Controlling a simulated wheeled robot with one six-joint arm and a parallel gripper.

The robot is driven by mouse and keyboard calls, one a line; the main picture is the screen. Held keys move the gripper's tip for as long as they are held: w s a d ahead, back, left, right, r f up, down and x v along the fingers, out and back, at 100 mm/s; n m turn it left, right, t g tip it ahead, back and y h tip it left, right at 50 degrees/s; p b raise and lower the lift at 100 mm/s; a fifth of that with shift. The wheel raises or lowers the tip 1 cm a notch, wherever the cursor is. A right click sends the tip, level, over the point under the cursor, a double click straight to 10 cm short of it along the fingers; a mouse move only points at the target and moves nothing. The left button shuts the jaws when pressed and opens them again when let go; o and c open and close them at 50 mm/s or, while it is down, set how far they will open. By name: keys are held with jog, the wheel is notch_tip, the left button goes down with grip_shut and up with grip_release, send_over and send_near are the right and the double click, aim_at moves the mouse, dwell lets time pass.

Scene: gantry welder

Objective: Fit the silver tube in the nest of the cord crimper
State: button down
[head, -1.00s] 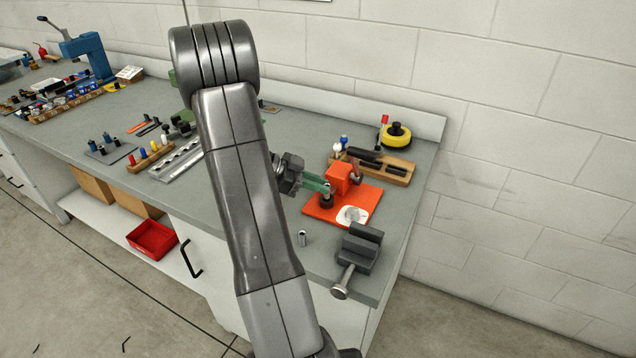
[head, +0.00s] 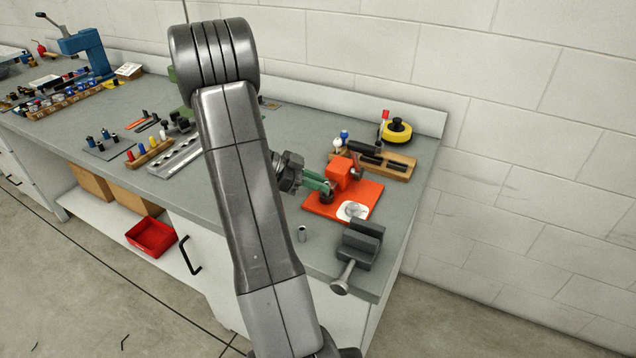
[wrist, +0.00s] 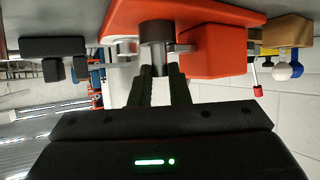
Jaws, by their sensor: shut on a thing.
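The cord crimper is an orange base plate (head: 363,198) with an orange block (head: 343,172) and a dark round nest (head: 326,196) in front of the block. My gripper (head: 327,186), with green fingers in the head view, reaches in from the left just above the nest. In the wrist view, which is upside down, the fingers (wrist: 160,78) are shut on a short grey silver tube (wrist: 157,60). The tube lines up with the dark nest (wrist: 157,32) and meets it. How deep it sits is hidden.
A dark grey vise (head: 357,250) is at the front right edge. A wooden tool rack (head: 392,166) and yellow tape roll (head: 396,134) are behind.

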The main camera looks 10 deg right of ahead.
jog(key=shift+f+b, duration=0.5)
jog(key=shift+b, duration=0.05)
jog(key=c, duration=1.3)
grip_release()
jog(key=shift+s+r, duration=0.1)
jog(key=shift+a, duration=0.15)
jog(key=shift+a+r, duration=0.15)
jog(key=shift+a, duration=0.1)
jog(key=b+v, duration=0.1)
jog(key=v, duration=1.2)
jog(key=shift+d, duration=0.1)
jog(key=p+x, duration=0.1)
jog(key=x, duration=1.2)
jog(key=shift+d, duration=0.35)
jog(key=shift+p, duration=0.35)
